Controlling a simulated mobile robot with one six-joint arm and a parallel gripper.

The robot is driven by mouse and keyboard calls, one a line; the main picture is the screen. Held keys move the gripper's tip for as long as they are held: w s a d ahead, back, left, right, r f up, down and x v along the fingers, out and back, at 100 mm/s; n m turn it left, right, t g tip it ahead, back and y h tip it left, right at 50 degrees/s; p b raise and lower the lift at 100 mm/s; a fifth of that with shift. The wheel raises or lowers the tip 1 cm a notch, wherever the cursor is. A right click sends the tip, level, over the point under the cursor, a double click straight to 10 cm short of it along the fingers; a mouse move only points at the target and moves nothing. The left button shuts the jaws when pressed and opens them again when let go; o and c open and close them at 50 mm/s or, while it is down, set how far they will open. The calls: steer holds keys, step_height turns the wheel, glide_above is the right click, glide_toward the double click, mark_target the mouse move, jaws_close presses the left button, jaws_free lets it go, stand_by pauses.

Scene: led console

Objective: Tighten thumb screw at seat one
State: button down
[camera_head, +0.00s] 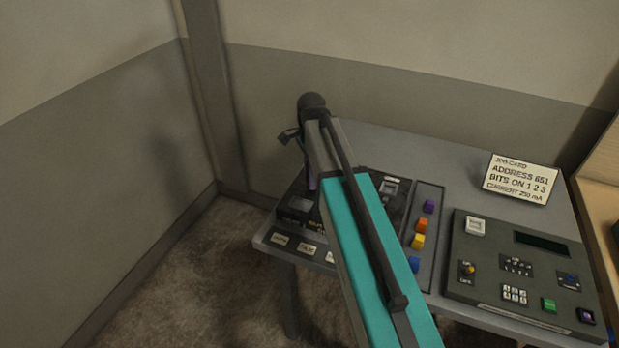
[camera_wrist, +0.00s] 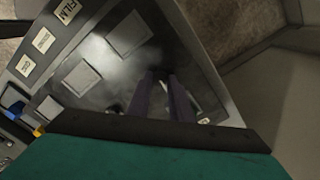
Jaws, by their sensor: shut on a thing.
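My gripper (camera_wrist: 162,98) points down at the dark console panel (camera_wrist: 95,50) in the wrist view. Its two dark purple fingers stand close together near the panel's right end. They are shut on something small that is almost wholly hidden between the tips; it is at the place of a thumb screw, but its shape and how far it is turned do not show. In the head view my arm covers most of the left console (camera_head: 297,207), and only a purple sliver of my gripper (camera_head: 311,182) shows beside the arm. Seat one cannot be told apart there.
A tray (camera_head: 436,200) with purple, orange, yellow and blue pieces lies right of the left console. Farther right is a control box (camera_head: 480,262) with display, keypad and buttons. A job card (camera_head: 520,178) stands behind it. Walls close off the left and back.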

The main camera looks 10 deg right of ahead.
steer(key=shift+w+a+r, duration=0.15)
steer(key=shift+w+a, duration=0.05)
steer(key=shift+w, duration=0.05)
steer(key=c, duration=1.7)
jaws_free()
steer(key=shift+o, duration=0.7)
steer(key=shift+s, duration=0.1)
steer(key=shift+d, duration=0.1)
step_height(320, 180, up, 14)
steer(key=b, duration=0.3)
steer(key=shift+f+b, duration=0.2)
steer(key=shift+b, duration=0.2)
